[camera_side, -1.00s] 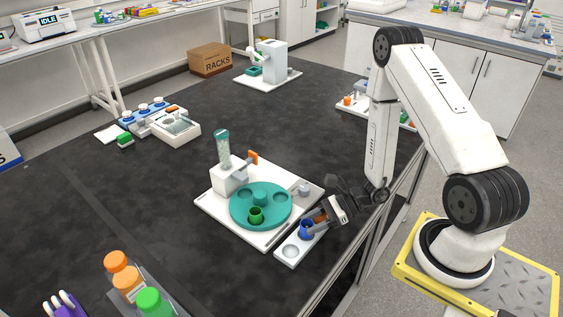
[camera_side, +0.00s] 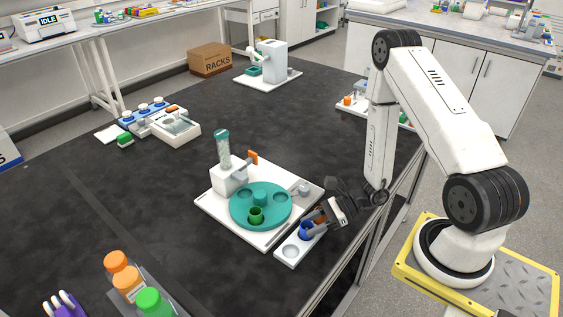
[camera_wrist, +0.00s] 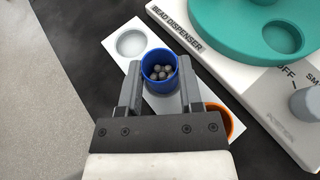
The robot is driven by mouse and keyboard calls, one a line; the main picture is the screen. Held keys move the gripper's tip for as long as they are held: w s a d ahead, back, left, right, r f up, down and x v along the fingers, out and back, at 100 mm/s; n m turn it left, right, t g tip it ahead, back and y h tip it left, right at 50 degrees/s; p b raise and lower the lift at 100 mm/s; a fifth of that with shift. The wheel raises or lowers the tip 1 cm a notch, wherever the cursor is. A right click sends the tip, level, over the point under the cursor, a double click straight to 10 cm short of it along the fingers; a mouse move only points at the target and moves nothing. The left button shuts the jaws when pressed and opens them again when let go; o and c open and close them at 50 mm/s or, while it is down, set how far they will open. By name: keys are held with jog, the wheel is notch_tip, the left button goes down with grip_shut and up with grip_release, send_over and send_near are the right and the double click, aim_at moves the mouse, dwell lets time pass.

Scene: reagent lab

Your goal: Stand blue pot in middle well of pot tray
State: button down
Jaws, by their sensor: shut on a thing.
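The blue pot (camera_wrist: 160,70) stands upright with several grey beads inside, at the middle of the white pot tray (camera_wrist: 148,26). My gripper (camera_wrist: 158,88) is shut on the blue pot, one finger on each side of its wall. In the side view the blue pot (camera_side: 306,230) shows at the fingertips of my gripper (camera_side: 312,226), over the tray (camera_side: 280,254). Whether its base touches the well floor is hidden. The tray's far end well is empty. An orange pot (camera_wrist: 219,118) stands at the tray's near end, partly hidden by my gripper.
The white bead dispenser (camera_side: 228,177) stands close beside the tray, with a teal turntable (camera_side: 240,203) holding a green pot (camera_side: 256,215). A grey knob (camera_wrist: 306,104) is on its base. The bench edge is close on the tray's other side.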

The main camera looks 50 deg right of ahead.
jog(key=shift+f, duration=0.15)
grip_release()
dwell(0.4)
jog(key=shift+r, duration=3.5)
jog(key=shift+a, duration=0.1)
